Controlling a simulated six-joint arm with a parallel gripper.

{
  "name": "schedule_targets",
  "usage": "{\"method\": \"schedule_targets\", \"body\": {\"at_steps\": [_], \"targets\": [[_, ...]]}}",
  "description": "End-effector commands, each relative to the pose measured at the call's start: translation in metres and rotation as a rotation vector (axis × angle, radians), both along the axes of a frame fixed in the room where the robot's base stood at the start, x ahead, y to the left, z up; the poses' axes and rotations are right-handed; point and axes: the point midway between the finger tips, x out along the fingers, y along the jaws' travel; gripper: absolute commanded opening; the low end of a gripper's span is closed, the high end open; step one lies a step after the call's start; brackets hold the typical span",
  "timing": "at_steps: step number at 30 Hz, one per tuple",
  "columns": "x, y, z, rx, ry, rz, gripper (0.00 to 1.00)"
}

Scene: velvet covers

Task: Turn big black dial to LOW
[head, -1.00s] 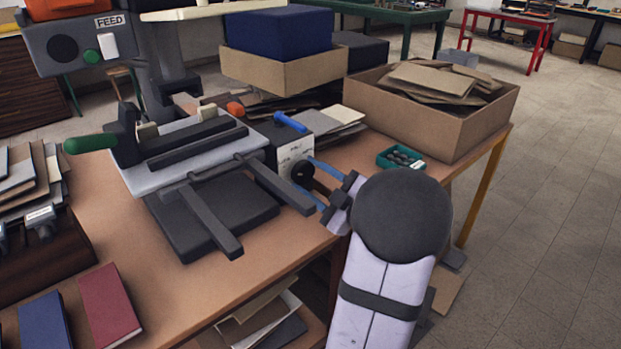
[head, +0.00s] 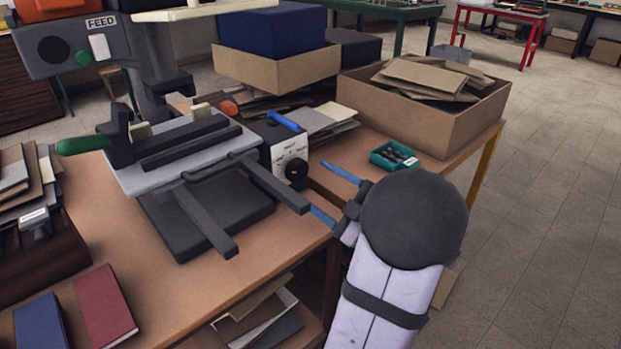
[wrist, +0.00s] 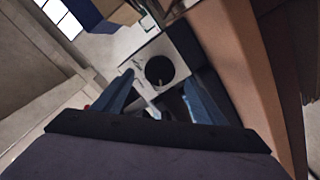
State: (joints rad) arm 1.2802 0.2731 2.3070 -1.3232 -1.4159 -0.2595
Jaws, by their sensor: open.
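The big black dial (head: 296,174) sits on the white face (head: 280,157) of a dark control box beside the press. The lettering around it is too small to read surely. My gripper (head: 318,187) is open and empty, its two blue fingers spread in front of the dial and apart from it. In the wrist view the dial (wrist: 159,70) shows round and dark beyond the fingertips, roughly centred between them. A small pale mark shows at its lower edge there; I cannot tell which label it points to.
The press's dark arms (head: 275,187) reach out close to the left of my gripper. A blue lever (head: 283,121) tops the control box. A teal tray (head: 394,157) and a cardboard box (head: 430,125) stand on the table to the right. Open floor lies beyond.

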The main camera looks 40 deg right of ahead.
Motion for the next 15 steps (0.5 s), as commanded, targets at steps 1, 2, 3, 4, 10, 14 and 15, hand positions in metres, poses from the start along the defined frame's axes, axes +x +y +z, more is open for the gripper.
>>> {"method": "schedule_targets", "body": {"at_steps": [1,2,3,4,10,14,15], "targets": [[-0.006,-0.001,0.001,0.0,0.0,-0.004,0.65],[-0.009,-0.001,0.0,0.0,0.001,-0.004,0.65],[-0.012,-0.001,0.0,0.0,0.001,-0.002,0.65],[-0.014,-0.001,0.0,0.0,0.001,-0.002,0.65],[-0.02,0.0,0.0,0.0,-0.001,0.001,0.65],[-0.019,0.0,0.0,0.0,0.0,0.001,0.65],[-0.019,0.0,0.0,0.0,0.0,0.001,0.65]]}}
